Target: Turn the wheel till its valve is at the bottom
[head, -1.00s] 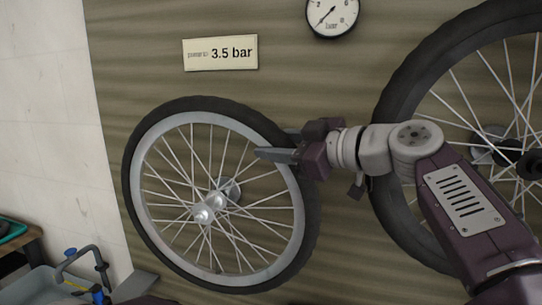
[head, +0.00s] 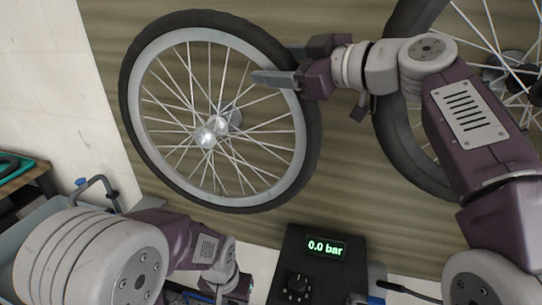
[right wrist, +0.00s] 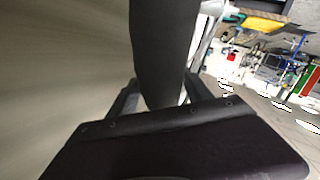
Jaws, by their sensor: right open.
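The smaller spoked wheel (head: 308,135) stands upright at the centre-left of the head view, with a black tyre, a silver rim and a bright hub. I cannot make out its valve. My right gripper (head: 277,66) is open at the wheel's upper right. One finger lies in front of the rim and spokes. In the right wrist view, the dark tyre (right wrist: 165,45) passes between the two fingers (right wrist: 162,98); a gap shows on at least one side. My left gripper (head: 237,288) is low in the head view, below the wheel, and its fingers are unclear.
A larger wheel (head: 397,100) stands at the right, behind my right arm. A black box (head: 322,274) reading 0.0 bar, with a knob, sits below the wheels. A grey bin (head: 40,222) and a bench are at the left. Open floor shows at the right of the wrist view.

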